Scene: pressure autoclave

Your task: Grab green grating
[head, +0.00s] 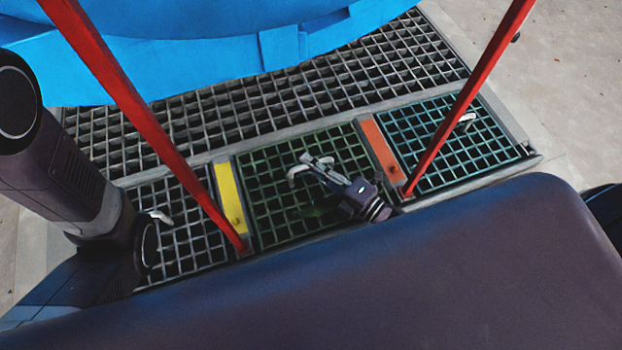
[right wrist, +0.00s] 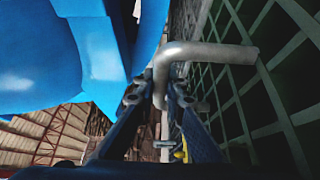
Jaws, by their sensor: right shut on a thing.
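The green grating (head: 262,205) is the middle panel of the floor grid in the head view, lying flat between a yellow strip and an orange strip. A bent light-grey handle (head: 294,176) stands on it. My right gripper (head: 314,162) is over this grating with its fingers shut on the handle. In the right wrist view the handle (right wrist: 215,53) passes between the fingers of my right gripper (right wrist: 155,92), and the green grating (right wrist: 240,85) fills the right side. My left arm shows at the left of the head view, but its gripper does not.
A teal grating (head: 455,140) with its own handle lies right of the orange strip (head: 380,150). A grey grating (head: 170,205) lies left of the yellow strip (head: 229,195). Red posts (head: 145,125) and (head: 470,85) slant across the grid. A big blue body (head: 200,60) stands behind.

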